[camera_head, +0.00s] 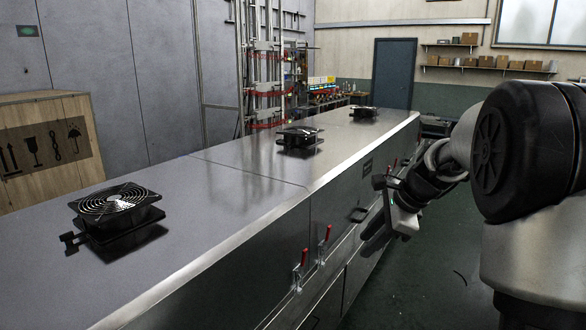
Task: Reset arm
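My arm reaches in from the right side of the view. My gripper (378,232) hangs low beside the front side of the long metal tunnel dryer (240,172). Its fingers look dark and point down and to the left, near the dryer's side panels. I cannot tell whether they are open or shut, and I see nothing held in them. I cannot tell whether the gripper touches the dryer.
Several black fans sit on the dryer's top, the nearest (115,210) at the left. Red-handled latches (302,268) and a dark handle (358,214) stick out from its side. A wooden crate (45,150) stands at the left. The green floor (440,270) beside the dryer looks mostly clear.

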